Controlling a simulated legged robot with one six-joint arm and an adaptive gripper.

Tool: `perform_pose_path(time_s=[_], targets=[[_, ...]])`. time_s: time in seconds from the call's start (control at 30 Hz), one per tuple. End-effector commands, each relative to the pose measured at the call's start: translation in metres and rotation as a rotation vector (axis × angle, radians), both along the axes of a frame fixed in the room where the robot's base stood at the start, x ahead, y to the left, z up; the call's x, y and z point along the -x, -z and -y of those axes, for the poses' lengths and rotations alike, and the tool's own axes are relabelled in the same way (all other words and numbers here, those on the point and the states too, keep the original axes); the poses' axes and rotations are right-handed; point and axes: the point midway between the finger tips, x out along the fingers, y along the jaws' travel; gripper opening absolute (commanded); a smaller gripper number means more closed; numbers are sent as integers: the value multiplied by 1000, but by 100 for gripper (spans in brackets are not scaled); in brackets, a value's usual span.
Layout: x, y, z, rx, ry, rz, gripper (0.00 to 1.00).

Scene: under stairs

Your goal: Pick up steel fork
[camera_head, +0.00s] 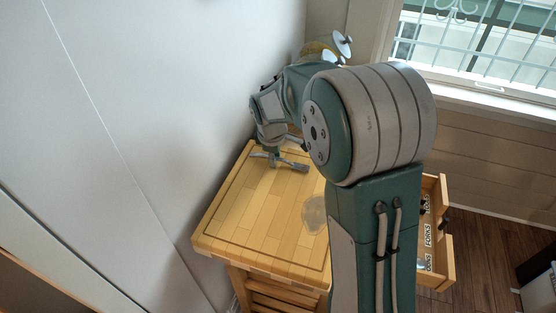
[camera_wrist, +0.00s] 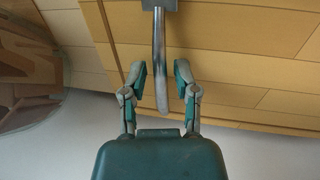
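The steel fork shows in the wrist view as a long, shiny handle (camera_wrist: 161,75) with a wider grey part at the top edge; its tines are cut off. The handle lies between the two fingers of my gripper (camera_wrist: 162,80), with a gap on each side, so the gripper is open around it and not closed on it. In the head view my gripper (camera_head: 274,155) is low over the far left part of the wooden top (camera_head: 255,220). A grey piece beside it there looks like the fork, but it is small and partly hidden by my gripper.
A clear round dish (camera_head: 314,213) sits on the wooden top, right of the gripper. Open drawers (camera_head: 440,262) with labels, one reading FORKS, stick out at the right. A white wall (camera_head: 150,110) stands close on the left. The near left of the top is clear.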

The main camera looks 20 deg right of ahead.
Motion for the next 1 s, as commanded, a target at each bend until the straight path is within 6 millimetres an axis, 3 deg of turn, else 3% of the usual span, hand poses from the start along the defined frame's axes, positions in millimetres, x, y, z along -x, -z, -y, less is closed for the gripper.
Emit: perform_pose_path(time_s=[0.57,0.77,1.0], targets=[[-1,-6,0,1,0,1,0],[-1,-34,0,1,0,4,0],[31,-74,18,-1,2,5,0]])
